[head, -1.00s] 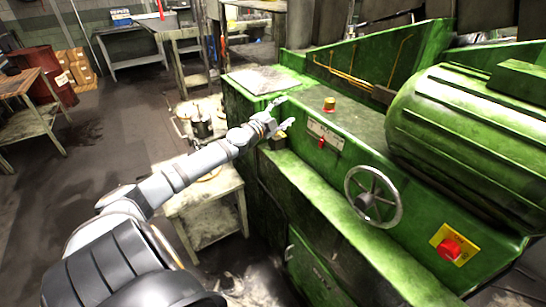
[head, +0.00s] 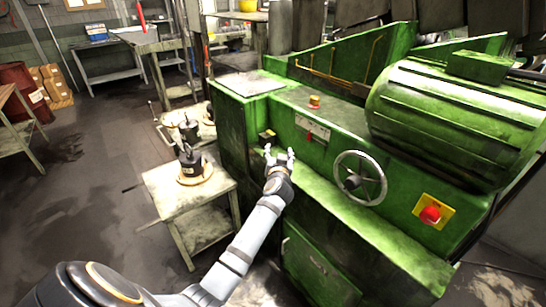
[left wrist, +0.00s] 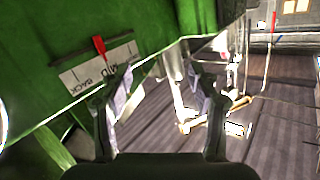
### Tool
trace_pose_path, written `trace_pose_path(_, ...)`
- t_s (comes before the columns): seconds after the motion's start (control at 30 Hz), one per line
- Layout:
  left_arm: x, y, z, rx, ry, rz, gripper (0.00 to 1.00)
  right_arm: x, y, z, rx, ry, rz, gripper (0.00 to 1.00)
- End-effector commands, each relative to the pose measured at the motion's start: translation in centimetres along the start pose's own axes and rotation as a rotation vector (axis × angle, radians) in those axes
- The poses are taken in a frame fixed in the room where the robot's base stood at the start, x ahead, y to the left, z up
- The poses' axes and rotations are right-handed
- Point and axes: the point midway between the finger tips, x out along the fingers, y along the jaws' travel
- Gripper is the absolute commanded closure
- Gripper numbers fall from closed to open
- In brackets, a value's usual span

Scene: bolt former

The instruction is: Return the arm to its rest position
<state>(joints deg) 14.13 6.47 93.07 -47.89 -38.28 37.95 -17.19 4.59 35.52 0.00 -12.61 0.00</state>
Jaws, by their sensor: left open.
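My left gripper (head: 279,155) is open and empty in the head view. It is in front of the green machine (head: 330,175), close to its lower ledge. In the left wrist view its two fingers (left wrist: 160,95) stand apart with nothing between them. The machine's control plate (left wrist: 92,70) with a red lever (left wrist: 99,46) shows beyond the left finger there. The same red lever (head: 309,135) shows in the head view just right of the gripper. My right gripper is not in either view.
A handwheel (head: 360,178) and a red button (head: 430,214) stick out of the machine's front, right of the arm. A small table (head: 160,195) with a dark device (head: 190,165) stands to the left. Open floor (head: 90,190) lies farther left.

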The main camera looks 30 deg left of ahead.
Motion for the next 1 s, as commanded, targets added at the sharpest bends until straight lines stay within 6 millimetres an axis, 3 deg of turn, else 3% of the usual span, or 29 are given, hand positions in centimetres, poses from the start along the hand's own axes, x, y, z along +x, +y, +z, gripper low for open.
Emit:
trace_pose_path(0.53, -0.1, 0.4, 0.0, -0.011, -0.009, 0.000, 0.39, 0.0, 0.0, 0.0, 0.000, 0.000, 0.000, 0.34)
trace_pose_path(0.63, -0.1, 0.7, 1.4, 0.000, -0.030, 0.012, 0.39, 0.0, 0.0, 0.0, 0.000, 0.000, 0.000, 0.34)
trace_pose_path(0.67, -0.1, 1.0, 2.4, 0.009, -0.046, 0.021, 0.39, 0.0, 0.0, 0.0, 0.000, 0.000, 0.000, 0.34)
trace_pose_path(0.77, -0.5, 2.5, 8.4, 0.055, -0.140, 0.076, 0.39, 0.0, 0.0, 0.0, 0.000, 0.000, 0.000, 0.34)
trace_pose_path(0.87, -1.9, 4.2, 17.0, 0.113, -0.271, 0.153, 0.39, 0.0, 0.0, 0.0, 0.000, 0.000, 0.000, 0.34)
trace_pose_path(1.0, -6.0, 5.5, 28.9, 0.175, -0.453, 0.257, 0.39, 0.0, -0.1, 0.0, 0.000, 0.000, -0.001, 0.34)
